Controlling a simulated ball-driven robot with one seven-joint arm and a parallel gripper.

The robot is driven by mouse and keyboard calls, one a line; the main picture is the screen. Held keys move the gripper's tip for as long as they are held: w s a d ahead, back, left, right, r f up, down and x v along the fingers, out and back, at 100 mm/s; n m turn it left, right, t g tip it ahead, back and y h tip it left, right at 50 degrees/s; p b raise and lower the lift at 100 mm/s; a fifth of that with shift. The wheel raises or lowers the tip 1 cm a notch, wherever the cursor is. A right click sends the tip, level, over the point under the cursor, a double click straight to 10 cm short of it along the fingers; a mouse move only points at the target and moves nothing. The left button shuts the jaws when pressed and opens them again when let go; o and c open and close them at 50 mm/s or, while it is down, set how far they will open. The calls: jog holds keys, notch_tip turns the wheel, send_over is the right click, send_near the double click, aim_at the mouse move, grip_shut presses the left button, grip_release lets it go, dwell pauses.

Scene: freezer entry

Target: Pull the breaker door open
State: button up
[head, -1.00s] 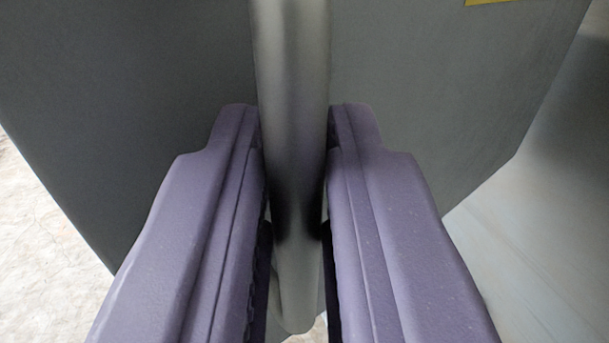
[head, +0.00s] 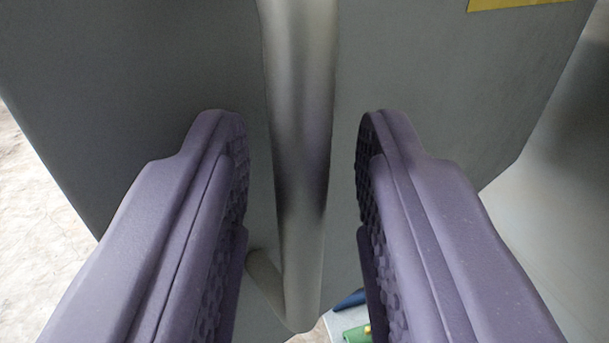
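The grey breaker door (head: 430,90) fills most of the view, and its lower right edge stands clear of the pale surface beyond. Its metal bar handle (head: 302,120) runs down the middle and bends back to the door at its lower end. My gripper (head: 304,135) has its two purple fingers on either side of the handle. The fingers are open, with a visible gap between each one and the bar. The handle is between them but not gripped.
A yellow label (head: 510,3) is at the top right of the door. A pale panel (head: 545,215) lies to the right. A rough light floor or wall (head: 40,215) shows at the left. Small blue (head: 348,300) and green (head: 357,334) things show below the handle.

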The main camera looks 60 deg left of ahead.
jog(key=v, duration=0.7)
jog(key=shift+d, duration=0.25)
jog(key=shift+s, duration=0.1)
